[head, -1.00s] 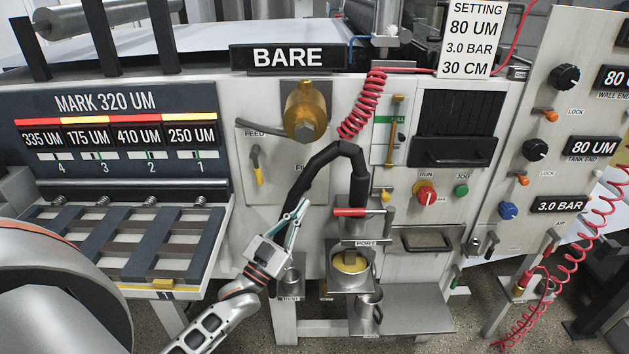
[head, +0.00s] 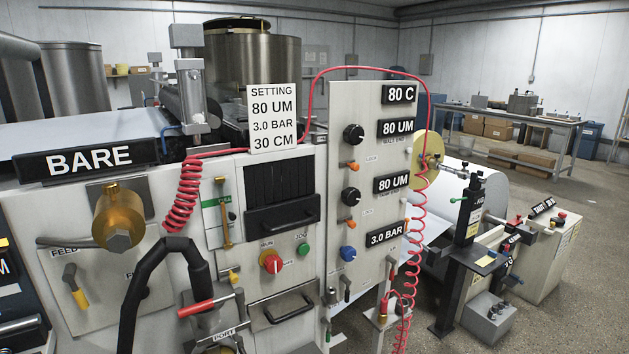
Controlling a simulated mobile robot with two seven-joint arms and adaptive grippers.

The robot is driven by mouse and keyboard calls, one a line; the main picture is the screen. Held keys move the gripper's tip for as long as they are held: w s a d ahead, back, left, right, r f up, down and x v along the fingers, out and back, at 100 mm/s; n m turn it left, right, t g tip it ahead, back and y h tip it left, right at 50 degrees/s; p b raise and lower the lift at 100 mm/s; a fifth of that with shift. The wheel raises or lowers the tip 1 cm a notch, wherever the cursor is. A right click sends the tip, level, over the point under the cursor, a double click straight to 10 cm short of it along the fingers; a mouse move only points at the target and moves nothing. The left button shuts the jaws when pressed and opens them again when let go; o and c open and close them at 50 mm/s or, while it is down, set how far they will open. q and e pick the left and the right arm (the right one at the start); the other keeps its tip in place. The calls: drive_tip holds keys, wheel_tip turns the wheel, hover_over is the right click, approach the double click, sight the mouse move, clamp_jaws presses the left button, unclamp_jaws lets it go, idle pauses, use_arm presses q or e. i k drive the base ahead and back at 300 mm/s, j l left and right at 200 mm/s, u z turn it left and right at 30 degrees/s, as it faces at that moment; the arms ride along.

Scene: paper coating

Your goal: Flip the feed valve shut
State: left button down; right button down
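The panel marked FEED (head: 65,251) is at the left of the head view. I cannot tell from the lever alone whether the valve is open or shut. Neither of my grippers is in view.
A black hose (head: 180,244) arches right of the lever, near a red-handled port (head: 195,308). A red coiled line (head: 183,195) hangs above. A roll stand (head: 462,235) is at right.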

sight(69, 274)
drive_tip(key=u, duration=1.35)
